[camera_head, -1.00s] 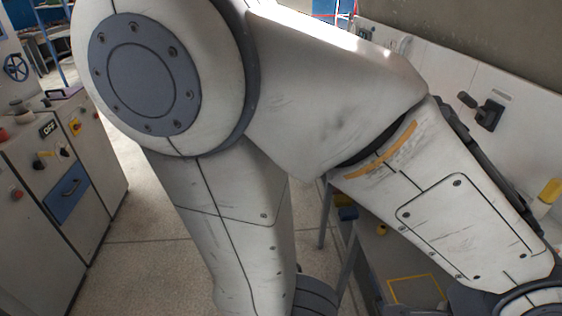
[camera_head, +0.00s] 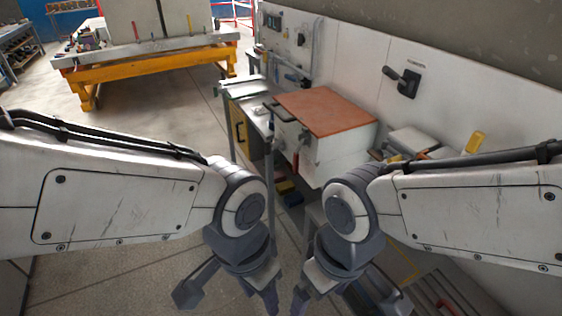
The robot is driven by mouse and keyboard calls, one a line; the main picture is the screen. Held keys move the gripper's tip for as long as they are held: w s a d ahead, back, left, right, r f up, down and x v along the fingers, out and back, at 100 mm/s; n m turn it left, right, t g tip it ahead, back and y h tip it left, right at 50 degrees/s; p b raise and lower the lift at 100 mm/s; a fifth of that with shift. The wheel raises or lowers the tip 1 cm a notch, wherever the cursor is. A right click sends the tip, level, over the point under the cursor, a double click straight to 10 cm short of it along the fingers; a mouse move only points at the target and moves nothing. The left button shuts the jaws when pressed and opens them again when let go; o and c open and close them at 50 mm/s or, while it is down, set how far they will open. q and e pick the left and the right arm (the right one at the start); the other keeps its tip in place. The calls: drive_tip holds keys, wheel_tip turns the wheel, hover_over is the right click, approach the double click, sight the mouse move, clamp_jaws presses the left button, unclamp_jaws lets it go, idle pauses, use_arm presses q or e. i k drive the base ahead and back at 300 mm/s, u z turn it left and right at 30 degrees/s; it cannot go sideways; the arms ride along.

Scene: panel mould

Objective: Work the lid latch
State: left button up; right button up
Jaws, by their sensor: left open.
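A white box with an orange-brown lid (camera_head: 325,110) stands on the bench right of centre in the head view, and the lid looks shut. A small latch-like fitting with a red part (camera_head: 296,160) is on its front left side, too small to read clearly. My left gripper (camera_head: 229,292) points down at the bottom of the view, fingers spread and empty, well in front of the box. My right gripper (camera_head: 345,297) hangs beside it to the right, also with fingers spread and empty. Both are apart from the box.
A black lever switch (camera_head: 408,82) is on the wall panel. A grey metal bench (camera_head: 258,118) with a yellow-fronted cabinet (camera_head: 238,130) stands left of the box. A yellow-framed table (camera_head: 150,72) is at the back left. The floor (camera_head: 130,112) between is clear.

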sight(296, 156)
drive_tip(key=k, duration=0.6)
drive_tip(key=u, duration=0.4)
drive_tip(key=i, duration=1.3)
drive_tip(key=u, duration=0.45)
